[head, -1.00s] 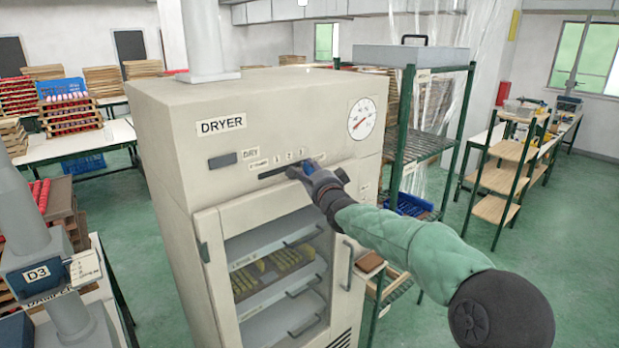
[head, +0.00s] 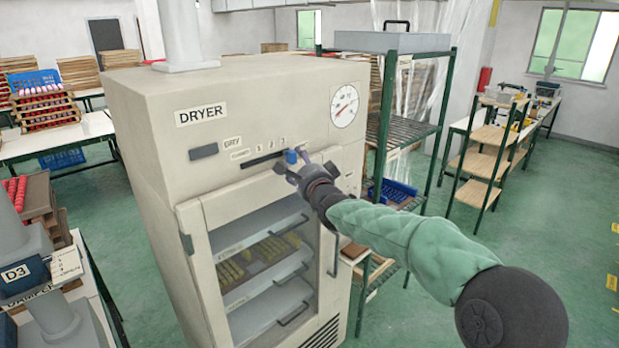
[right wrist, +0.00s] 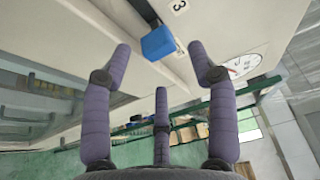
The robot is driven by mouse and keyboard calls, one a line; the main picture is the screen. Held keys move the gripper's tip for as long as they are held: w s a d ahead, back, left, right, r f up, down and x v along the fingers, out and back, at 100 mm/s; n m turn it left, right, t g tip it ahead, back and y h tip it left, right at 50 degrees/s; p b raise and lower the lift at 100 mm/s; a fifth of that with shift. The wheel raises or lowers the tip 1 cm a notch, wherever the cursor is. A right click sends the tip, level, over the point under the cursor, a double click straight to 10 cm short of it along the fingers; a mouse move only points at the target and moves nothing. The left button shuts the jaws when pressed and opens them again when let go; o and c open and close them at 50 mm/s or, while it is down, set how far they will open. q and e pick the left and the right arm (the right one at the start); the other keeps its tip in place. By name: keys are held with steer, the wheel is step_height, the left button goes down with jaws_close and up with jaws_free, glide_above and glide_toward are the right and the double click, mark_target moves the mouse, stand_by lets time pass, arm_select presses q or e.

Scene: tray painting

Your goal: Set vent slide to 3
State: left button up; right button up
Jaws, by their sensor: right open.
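The vent slide is a dark horizontal slot (head: 262,160) on the front of the cream dryer (head: 150,110), below the labels 1, 2 and 3. Its blue knob (head: 291,156) sits at the right end of the slot, just below and slightly right of the 3 label (head: 283,140). In the right wrist view the blue knob (right wrist: 158,43) is close to the 3 label (right wrist: 180,6). My right gripper (head: 303,168) is open and empty in front of the knob, its fingers spread and apart from it. My left gripper is not in view.
The dryer's glass door (head: 265,265) is closed below the slide, with a handle (head: 337,255) at its right. A round gauge (head: 344,106) is at upper right. A green metal rack (head: 400,132) stands beside the dryer. Green floor is open at right.

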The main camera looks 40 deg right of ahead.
steer(key=v, duration=0.8)
steer(key=shift+s, duration=0.2)
